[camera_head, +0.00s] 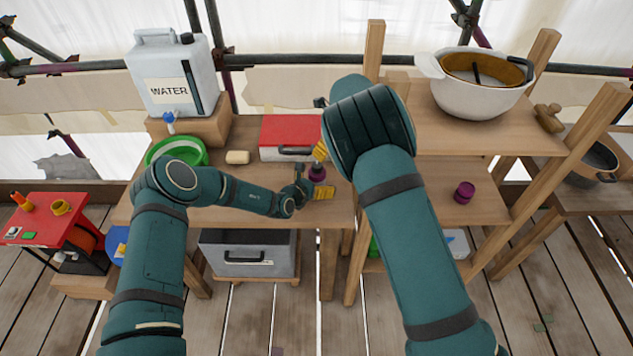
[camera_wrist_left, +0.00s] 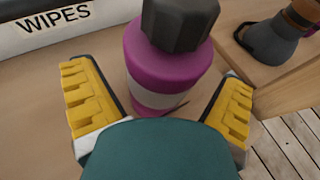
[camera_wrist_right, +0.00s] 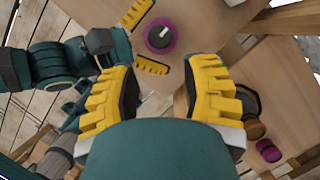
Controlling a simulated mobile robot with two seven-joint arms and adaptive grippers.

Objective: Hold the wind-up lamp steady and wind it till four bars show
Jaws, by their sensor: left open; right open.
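The wind-up lamp (camera_wrist_left: 170,70) is a purple cylinder with a pale band and a dark faceted knob on top. It stands upright on the wooden table and also shows in the head view (camera_head: 317,173). In the right wrist view, the knob (camera_wrist_right: 160,37) has a white mark. My left gripper (camera_wrist_left: 158,95) is open, with its yellow fingers on either side of the lamp; contact is not clear. My right gripper (camera_wrist_right: 165,85) is open and empty, above and off to one side of the lamp. No bars are visible.
A red-lidded box (camera_head: 290,133) marked WIPES stands behind the lamp. A green basin (camera_head: 178,150) and water jug (camera_head: 172,75) are at the left. A shelf post (camera_head: 357,250) stands right of the table.

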